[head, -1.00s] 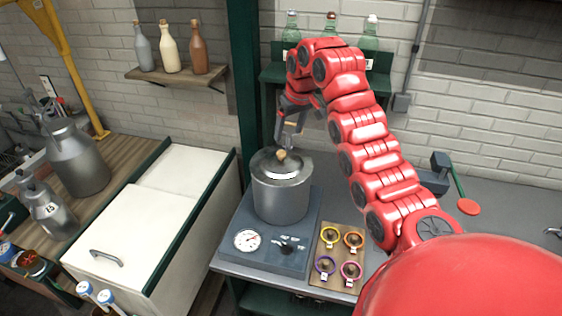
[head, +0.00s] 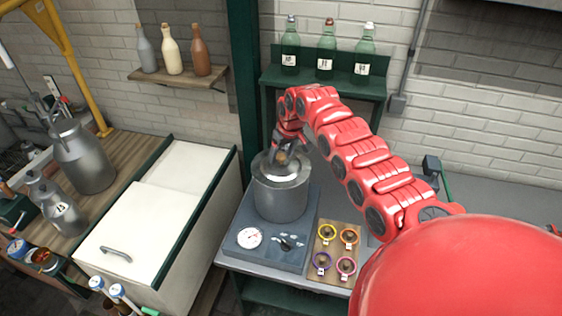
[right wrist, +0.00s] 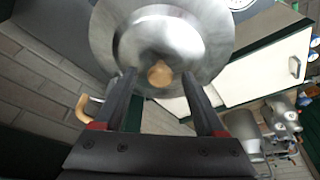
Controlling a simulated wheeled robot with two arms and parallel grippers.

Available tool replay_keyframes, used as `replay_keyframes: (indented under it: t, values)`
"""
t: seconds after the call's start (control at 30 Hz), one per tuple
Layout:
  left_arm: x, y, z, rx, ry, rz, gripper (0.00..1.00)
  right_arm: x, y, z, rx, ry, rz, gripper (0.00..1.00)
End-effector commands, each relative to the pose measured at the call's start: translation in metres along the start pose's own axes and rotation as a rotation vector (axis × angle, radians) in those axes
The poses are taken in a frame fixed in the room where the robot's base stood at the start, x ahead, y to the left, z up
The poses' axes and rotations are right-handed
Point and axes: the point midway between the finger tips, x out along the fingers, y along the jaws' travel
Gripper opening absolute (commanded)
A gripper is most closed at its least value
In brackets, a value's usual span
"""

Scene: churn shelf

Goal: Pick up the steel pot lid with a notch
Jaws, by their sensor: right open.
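The steel pot lid (head: 272,176) sits on the steel pot (head: 281,199), which stands on a grey hot-plate unit. In the right wrist view the lid (right wrist: 160,45) is a shiny disc with a round wooden knob (right wrist: 160,74). I cannot make out the notch. My right gripper (head: 285,153) is just above the lid, at the knob. In the right wrist view its two fingers (right wrist: 158,80) are open, one on each side of the knob, with gaps between. My left gripper is not in view.
The hot-plate unit (head: 268,262) carries a round dial and a switch. A wooden board (head: 336,245) with several coloured rings lies to its right. A green shelf (head: 300,80) with bottles is behind my right arm. A white chest (head: 135,225) stands to the left.

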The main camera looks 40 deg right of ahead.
Motion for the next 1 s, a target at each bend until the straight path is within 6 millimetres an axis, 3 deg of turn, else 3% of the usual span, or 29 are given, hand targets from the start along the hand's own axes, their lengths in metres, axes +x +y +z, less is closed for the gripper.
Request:
replay_keyframes:
  t: [0.17,0.2,0.6,1.0]
  values:
    - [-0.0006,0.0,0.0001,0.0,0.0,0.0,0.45,0.0007,-0.0001,-0.0002,0.0,0.001,0.0,0.72]
    - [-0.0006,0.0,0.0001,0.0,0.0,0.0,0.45,0.0007,-0.0002,-0.0002,0.0,0.001,0.0,0.69]
    - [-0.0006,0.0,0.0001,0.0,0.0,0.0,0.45,0.0005,-0.0002,-0.0003,0.0,0.001,0.0,0.0]
    - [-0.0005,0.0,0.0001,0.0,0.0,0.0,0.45,0.0004,-0.0003,-0.0004,0.0,0.002,0.0,0.0]
